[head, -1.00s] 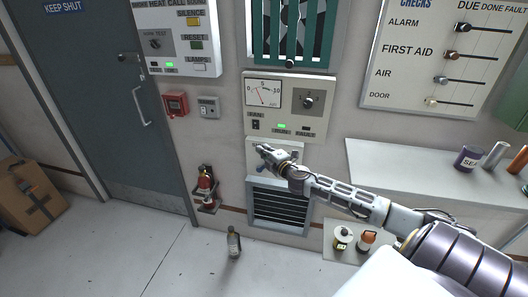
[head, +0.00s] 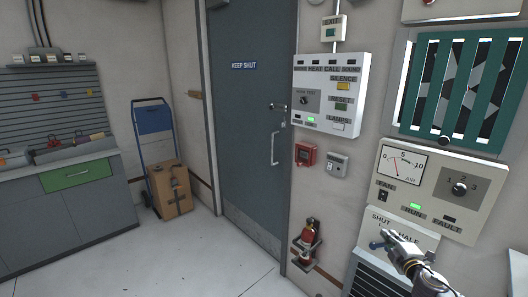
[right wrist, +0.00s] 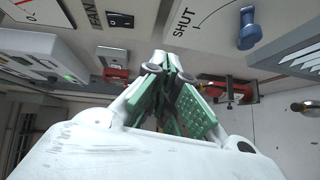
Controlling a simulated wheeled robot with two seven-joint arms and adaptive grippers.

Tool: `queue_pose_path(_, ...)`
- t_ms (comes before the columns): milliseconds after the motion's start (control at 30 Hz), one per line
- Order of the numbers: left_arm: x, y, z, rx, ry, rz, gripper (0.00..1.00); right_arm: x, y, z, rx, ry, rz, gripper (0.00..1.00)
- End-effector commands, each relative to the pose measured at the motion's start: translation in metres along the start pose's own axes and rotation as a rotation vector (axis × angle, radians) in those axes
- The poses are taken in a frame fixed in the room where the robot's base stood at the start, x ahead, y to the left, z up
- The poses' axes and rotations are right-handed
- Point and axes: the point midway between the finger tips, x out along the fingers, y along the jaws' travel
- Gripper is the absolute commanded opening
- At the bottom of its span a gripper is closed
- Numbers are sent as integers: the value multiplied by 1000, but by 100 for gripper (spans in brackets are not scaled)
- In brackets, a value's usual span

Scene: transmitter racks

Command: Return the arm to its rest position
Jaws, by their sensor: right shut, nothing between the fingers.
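My right gripper (head: 392,238) is at the lower right of the head view, in front of the damper panel marked SHUT and HALF (head: 405,222). Its fingers are closed with nothing between them; in the right wrist view the green-padded fingers (right wrist: 172,82) come together. A blue lever (head: 378,244) shows beside the fingertips in the head view. In the right wrist view the lever (right wrist: 248,30) stands apart from the fingers, to their upper right. Most of my right arm is out of the head view. My left gripper is not in view.
The fan panel (head: 398,197) with gauge and knob is just above the gripper, below a green slatted vent (head: 425,90). A fire extinguisher (head: 309,234) hangs on the wall. A closed grey door (head: 240,130), a hand truck with a cardboard box (head: 170,190) and a workbench (head: 40,220) stand left. Middle floor is clear.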

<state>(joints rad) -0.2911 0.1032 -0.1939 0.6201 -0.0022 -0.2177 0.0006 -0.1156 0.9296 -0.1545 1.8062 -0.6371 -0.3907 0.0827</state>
Motion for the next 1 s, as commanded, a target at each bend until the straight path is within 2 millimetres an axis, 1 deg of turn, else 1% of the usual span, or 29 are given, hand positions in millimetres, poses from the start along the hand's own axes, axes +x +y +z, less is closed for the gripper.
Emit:
queue_pose_path(33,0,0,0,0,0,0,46,0,-18,9,22,-19,-25,0)
queue_pose_path(67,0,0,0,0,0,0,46,0,-28,14,35,-30,-39,0)
queue_pose_path(100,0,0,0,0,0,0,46,0,-43,21,56,-47,-61,0)
queue_pose_path(167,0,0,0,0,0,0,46,-1,-67,32,86,-73,-94,0)
queue_pose_path(200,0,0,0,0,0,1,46,-3,-85,39,108,-90,-119,0)
queue_pose_path(233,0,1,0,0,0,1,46,-4,-97,44,124,-103,-136,0)
queue_pose_path(267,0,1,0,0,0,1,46,-6,-111,49,141,-116,-153,0)
queue_pose_path(300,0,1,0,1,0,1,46,-9,-128,56,163,-134,-177,0)
queue_pose_path(367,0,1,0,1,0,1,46,-14,-154,64,194,-160,-211,0)
queue_pose_path(400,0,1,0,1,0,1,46,-18,-171,69,216,-178,-234,0)
queue_pose_path(467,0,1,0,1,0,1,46,-25,-197,76,247,-204,-268,0)
queue_pose_path(500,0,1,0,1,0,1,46,-31,-214,80,268,-221,-291,0)
queue_pose_path(567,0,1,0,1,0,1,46,-40,-241,86,298,-245,-325,0)
queue_pose_path(600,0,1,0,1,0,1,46,-46,-258,89,319,-262,-347,0)
queue_pose_path(667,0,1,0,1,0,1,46,-56,-283,93,349,-287,-380,0)
queue_pose_path(700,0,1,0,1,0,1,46,-64,-300,94,370,-303,-402,0)
queue_pose_path(767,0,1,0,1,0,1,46,-75,-325,97,398,-328,-434,0)
queue_pose_path(800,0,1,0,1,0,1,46,-84,-341,98,419,-345,-455,0)
queue_pose_path(867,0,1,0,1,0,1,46,-97,-366,99,448,-369,-488,0)
queue_pose_path(900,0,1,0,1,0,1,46,-107,-382,99,467,-386,-509,0)
queue_pose_path(967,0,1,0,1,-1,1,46,-122,-406,98,495,-410,-541,0)
queue_pose_path(1000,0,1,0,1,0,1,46,-132,-421,98,514,-426,-562,0)
